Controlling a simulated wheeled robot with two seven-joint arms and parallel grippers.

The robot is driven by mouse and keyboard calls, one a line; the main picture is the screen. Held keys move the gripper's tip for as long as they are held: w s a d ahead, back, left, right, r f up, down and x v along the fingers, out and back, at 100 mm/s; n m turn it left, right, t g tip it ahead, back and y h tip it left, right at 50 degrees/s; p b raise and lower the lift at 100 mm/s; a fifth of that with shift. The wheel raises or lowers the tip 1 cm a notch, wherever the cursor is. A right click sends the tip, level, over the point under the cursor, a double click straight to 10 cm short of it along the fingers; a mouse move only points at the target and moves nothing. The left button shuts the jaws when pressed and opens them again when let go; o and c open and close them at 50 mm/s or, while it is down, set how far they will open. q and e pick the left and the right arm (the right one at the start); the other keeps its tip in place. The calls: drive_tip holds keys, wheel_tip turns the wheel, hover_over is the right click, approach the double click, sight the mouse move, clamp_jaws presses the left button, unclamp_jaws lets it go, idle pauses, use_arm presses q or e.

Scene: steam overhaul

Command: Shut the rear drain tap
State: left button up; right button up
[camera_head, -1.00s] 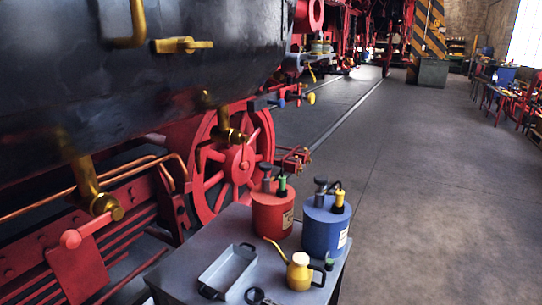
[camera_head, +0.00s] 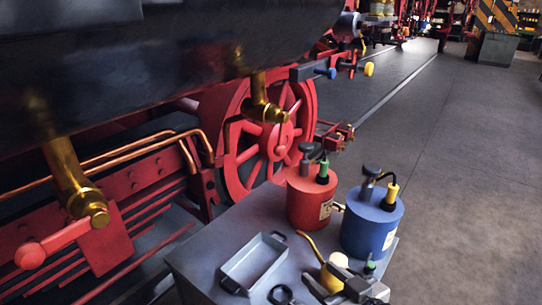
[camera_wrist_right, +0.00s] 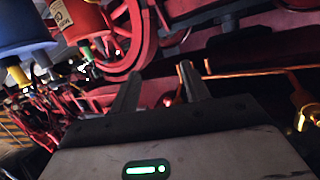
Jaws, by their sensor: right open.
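Two brass drain taps hang under the black boiler or cylinder body. The near tap (camera_head: 72,182) is at the left, with a red-handled lever (camera_head: 52,243) pointing left and slightly down. The farther tap (camera_head: 262,108) is in front of the red spoked wheel; its thin lever hangs down. I cannot tell which one is called rear. My right gripper (camera_head: 350,275) is low in the head view, over the cart's front right, apart from both taps. In the right wrist view its fingers (camera_wrist_right: 161,92) are spread and empty. A blurred brass piece (camera_wrist_right: 304,118) shows at the right there. My left gripper is not in view.
A grey cart (camera_head: 225,225) carries a red can (camera_head: 307,203), a blue can (camera_head: 370,225), a grey tray (camera_head: 232,279) and a yellow oiler (camera_head: 330,280) partly behind my gripper. Copper pipes (camera_head: 120,155) run along the red frame. The floor at the right is clear.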

drive_tip(key=w+r+n+y+b, duration=0.2)
drive_tip(key=w+r+y, duration=0.1)
drive_tip(key=w+r, duration=0.35)
drive_tip(key=n+y+b, duration=0.1)
drive_tip(key=n, duration=0.1)
approach(284, 152)
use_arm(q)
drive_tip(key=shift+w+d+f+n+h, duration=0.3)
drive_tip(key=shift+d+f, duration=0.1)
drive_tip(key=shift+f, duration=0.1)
use_arm(e)
drive_tip(key=x, duration=1.1)
drive_tip(key=shift+w+a, duration=0.15)
drive_tip(key=shift+w, duration=0.05)
drive_tip(key=c, duration=1)
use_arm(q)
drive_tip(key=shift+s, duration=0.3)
use_arm(e)
clamp_jaws()
drive_tip(key=shift+m, duration=0.3)
